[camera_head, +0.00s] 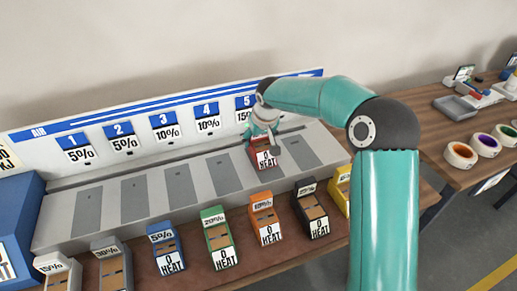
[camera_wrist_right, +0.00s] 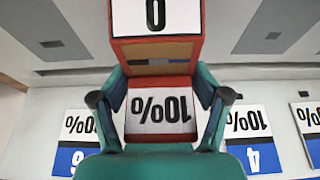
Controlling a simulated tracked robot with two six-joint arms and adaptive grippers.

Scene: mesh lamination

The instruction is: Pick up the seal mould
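A red block (camera_head: 264,154) labelled 0 HEAT stands over the fifth grey slot of the long pale machine. In the right wrist view this red block (camera_wrist_right: 158,65) carries a 10% label and fills the space between the fingers. My right gripper (camera_head: 263,128) is at its upper back end, its fingers against both sides. I cannot tell whether the block rests on the slot or is slightly raised. No label names a seal mould. My left gripper is out of view.
Along the table's front stand blue (camera_head: 167,249), green (camera_head: 219,239), orange (camera_head: 265,219), black (camera_head: 312,210) and yellow (camera_head: 341,190) blocks, plus white and grey ones. A numbered panel (camera_head: 140,128) rises behind the slots. Tape rolls (camera_head: 484,146) lie on the right table.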

